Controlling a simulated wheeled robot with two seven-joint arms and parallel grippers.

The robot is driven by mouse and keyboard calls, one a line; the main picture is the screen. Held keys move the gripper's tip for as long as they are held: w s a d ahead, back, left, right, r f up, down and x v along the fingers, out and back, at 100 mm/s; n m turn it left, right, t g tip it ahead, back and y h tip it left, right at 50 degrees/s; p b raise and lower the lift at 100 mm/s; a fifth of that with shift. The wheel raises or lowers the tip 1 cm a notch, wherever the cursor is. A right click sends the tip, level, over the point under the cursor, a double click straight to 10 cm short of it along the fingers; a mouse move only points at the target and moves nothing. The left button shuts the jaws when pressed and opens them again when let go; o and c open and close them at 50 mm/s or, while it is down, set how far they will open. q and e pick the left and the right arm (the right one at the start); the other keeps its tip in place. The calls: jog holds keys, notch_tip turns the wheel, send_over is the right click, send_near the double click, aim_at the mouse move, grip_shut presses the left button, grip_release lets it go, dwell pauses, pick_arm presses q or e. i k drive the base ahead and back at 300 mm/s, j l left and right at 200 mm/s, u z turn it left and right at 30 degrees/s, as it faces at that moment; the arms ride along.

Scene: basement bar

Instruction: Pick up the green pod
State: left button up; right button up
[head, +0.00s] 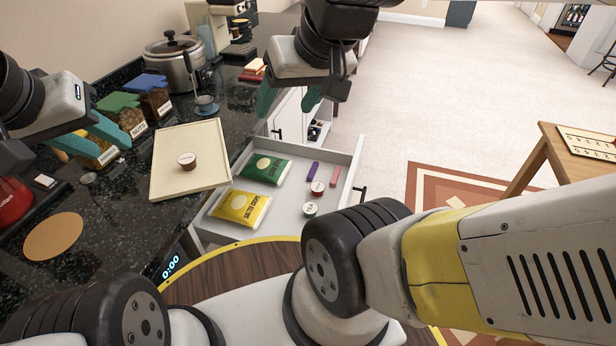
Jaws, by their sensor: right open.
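The green pod (310,208) is a small round cup with a green rim and a pale lid. It sits in the open drawer (356,165), near its front right part. My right gripper (289,100) is open and empty, with its teal fingers pointing down, above and beyond the drawer's far side. It is well apart from the pod. My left gripper (118,143) is over the counter at the left, near the jars.
The drawer also holds a red pod (318,188), a green packet (265,168), a yellow packet (240,206), and purple (313,171) and pink (335,176) bars. A tray (210,140) with a brown pod (187,161) lies on the counter. Several jars stand behind.

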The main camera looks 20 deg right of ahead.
aim_at(310, 209)
jog(key=k+l+z, duration=0.1)
jog(key=z, duration=0.7)
